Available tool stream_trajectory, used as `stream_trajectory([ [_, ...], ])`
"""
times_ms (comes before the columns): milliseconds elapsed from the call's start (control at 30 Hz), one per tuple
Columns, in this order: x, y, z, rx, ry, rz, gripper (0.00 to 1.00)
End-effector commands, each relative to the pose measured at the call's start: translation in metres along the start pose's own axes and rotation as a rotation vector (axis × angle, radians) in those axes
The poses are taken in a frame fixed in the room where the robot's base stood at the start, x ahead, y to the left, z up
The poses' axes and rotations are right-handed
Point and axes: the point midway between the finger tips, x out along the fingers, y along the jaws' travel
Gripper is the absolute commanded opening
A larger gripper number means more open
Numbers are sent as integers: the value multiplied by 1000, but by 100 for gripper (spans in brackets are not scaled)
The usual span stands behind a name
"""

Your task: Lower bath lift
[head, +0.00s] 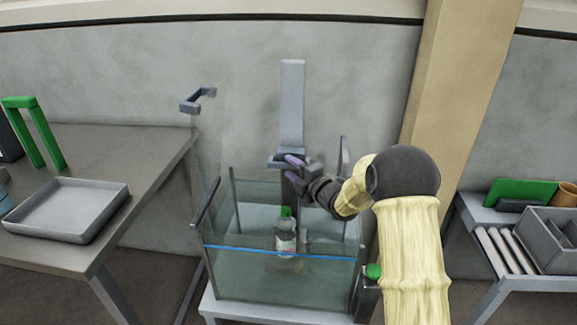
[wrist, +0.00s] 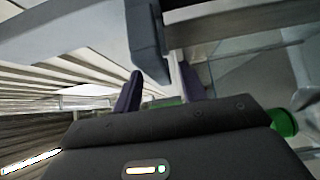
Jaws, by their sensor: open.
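The bath is a clear glass tank (head: 232,268) of water with a blue line across its front. The lift has an upright grey column (head: 292,105) behind the tank and a grey crosspiece (head: 283,161) low on it. A bottle with a green cap (head: 286,238) stands upright in the tank; a green cap also shows in the wrist view (wrist: 283,122). My gripper (head: 291,168) is open at the crosspiece, its purple fingers apart. In the wrist view a grey block (wrist: 148,45) appears between my fingers; contact cannot be told.
A clear panel with a dark handle (head: 197,98) stands up at the tank's left. A grey tray (head: 70,235) lies on the left table (head: 150,150). A right-hand table holds a grey divided box (head: 545,240) and white rods (head: 500,250). A tan post (head: 455,80) rises behind my arm.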

Motion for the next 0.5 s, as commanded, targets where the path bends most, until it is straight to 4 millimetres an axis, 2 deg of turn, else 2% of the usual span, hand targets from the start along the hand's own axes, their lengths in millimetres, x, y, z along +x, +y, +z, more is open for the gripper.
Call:
stream_trajectory([
  [100, 13, 0, 0, -1, 0, 0, 42],
  [200, 18, 0, 0, -1, -1, 0, 42],
  [467, 20, 0, 0, 0, -1, -1, 42],
  [500, 20, 0, 0, 0, -1, 0, 38],
])
